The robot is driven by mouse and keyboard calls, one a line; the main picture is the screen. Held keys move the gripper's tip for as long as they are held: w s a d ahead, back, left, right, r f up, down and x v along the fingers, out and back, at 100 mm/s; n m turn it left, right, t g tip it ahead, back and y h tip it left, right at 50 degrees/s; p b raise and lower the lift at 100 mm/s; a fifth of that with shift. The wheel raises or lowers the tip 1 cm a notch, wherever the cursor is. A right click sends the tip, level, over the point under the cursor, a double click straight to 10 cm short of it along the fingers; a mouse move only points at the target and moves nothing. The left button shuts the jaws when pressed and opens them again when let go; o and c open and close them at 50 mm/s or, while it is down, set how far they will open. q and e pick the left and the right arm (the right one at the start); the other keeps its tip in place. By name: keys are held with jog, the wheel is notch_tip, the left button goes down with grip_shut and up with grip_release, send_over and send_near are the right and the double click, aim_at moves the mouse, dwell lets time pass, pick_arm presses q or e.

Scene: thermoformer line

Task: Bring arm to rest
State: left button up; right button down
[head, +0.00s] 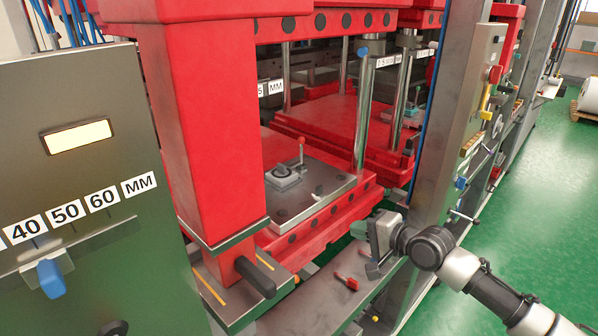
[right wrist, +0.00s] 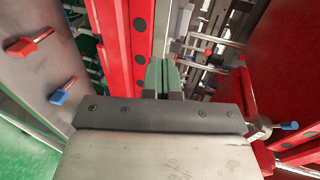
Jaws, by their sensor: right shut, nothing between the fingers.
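My right arm comes in from the lower right of the head view. Its right gripper (head: 360,229) is beside the red press (head: 205,120), in front of the press's lower red bed. In the right wrist view the two green fingers of the right gripper (right wrist: 162,75) lie together, with nothing held between them. The fingers point toward the red frame and the metal rods. I cannot tell whether they touch the press. My left gripper is in neither view.
A metal plate with a red-tipped lever (head: 301,152) lies on the press bed. A red-handled piece (head: 347,281) is on the ledge below the gripper. A grey panel with a blue knob (head: 51,278) stands left. Green floor (head: 520,230) is open at right.

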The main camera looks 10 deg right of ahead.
jog(key=s+a+f+n+g+h, duration=0.1)
jog(key=s+a+f+n+g, duration=0.3)
jog(key=s+a+f+n, duration=0.7)
jog(key=s+d+f+n+g+h, duration=0.1)
jog(key=s+d+f+g+h, duration=0.15)
jog(key=s, duration=0.85)
jog(key=s+d+f+n+g+h, duration=0.1)
jog(key=s+f+n+g+h, duration=0.2)
jog(key=s, duration=0.8)
notch_tip(320, 180, down, 28)
jog(key=s+m+b, duration=0.1)
jog(key=s, duration=0.1)
jog(key=s+d+f+g+h, duration=0.1)
jog(key=s+d+f+g, duration=0.1)
jog(key=s+f, duration=1.3)
jog(key=shift+d+b, duration=0.3)
jog(key=shift+d, duration=0.3)
